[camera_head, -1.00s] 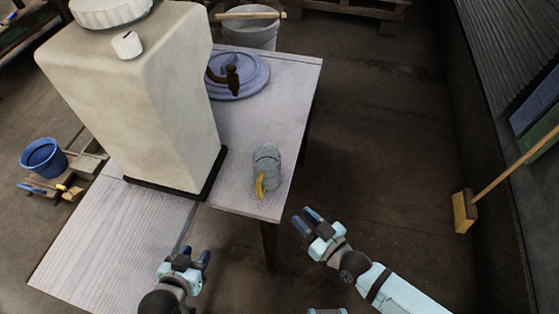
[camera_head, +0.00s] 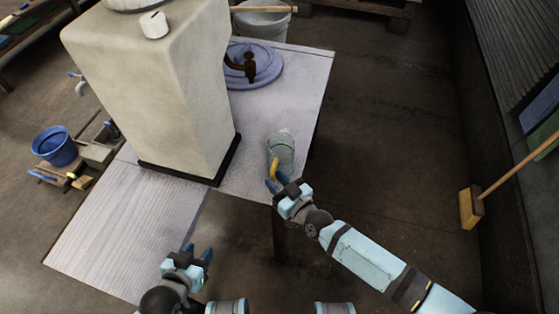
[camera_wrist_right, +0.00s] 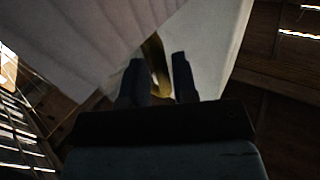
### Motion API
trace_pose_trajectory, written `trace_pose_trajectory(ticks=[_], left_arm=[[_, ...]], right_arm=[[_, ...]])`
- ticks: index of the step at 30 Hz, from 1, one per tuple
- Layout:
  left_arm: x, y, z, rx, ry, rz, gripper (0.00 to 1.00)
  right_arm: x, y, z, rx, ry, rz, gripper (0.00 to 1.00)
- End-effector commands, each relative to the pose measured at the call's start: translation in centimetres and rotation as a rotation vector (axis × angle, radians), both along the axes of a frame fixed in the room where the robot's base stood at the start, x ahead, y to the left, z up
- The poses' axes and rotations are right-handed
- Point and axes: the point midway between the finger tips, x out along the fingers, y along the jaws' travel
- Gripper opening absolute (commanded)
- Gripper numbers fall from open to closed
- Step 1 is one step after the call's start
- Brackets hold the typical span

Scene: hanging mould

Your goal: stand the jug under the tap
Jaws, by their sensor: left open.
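The grey-green jug (camera_head: 281,146) with a yellow handle (camera_head: 274,168) stands on the table near its right edge. The dark tap (camera_head: 246,67) sticks out from the right side of the big pale tank (camera_head: 165,85), over a blue round disc (camera_head: 255,68). My right gripper (camera_head: 277,183) is at the jug's handle, on the near side. In the right wrist view, the handle (camera_wrist_right: 155,62) shows between my two fingers, with a gap beside it, so the gripper looks open. My left gripper (camera_head: 192,250) is open and empty, in front of the lower table part.
The table (camera_head: 245,118) has bare room between the jug and the blue disc. A white bucket (camera_head: 263,22) stands behind it. A blue bucket (camera_head: 55,147) is on the left, and a broom (camera_head: 471,207) stands at the right wall.

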Motion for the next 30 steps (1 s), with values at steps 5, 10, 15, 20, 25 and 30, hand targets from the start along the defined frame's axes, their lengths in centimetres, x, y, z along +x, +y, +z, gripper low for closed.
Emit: trace_pose_trajectory(ticks=[5, 10, 15, 20, 25, 30], left_arm=[[-0.1, 0.0, -0.1, 0.000, 0.001, 0.000, 0.43], [-0.1, 0.0, -0.1, 0.001, 0.002, 0.000, 0.43], [-0.1, 0.0, -0.1, 0.001, 0.002, 0.000, 0.43], [-0.1, 0.0, -0.1, 0.000, 0.003, -0.001, 0.43], [-0.1, 0.0, -0.1, 0.000, 0.003, -0.001, 0.43], [-0.1, -0.1, 0.2, 0.002, 0.002, -0.002, 0.43]], right_arm=[[1.1, 0.9, 0.0, 0.001, 0.001, 0.001, 0.26], [1.1, 0.9, 0.0, 0.001, 0.001, 0.000, 0.26], [1.1, 0.9, 0.0, 0.001, 0.001, 0.000, 0.00], [1.1, 0.9, 0.0, 0.001, 0.001, 0.000, 0.00], [1.1, 0.9, 0.1, 0.001, 0.001, 0.000, 0.00], [1.1, 1.0, 1.3, 0.004, 0.002, -0.001, 0.00]])
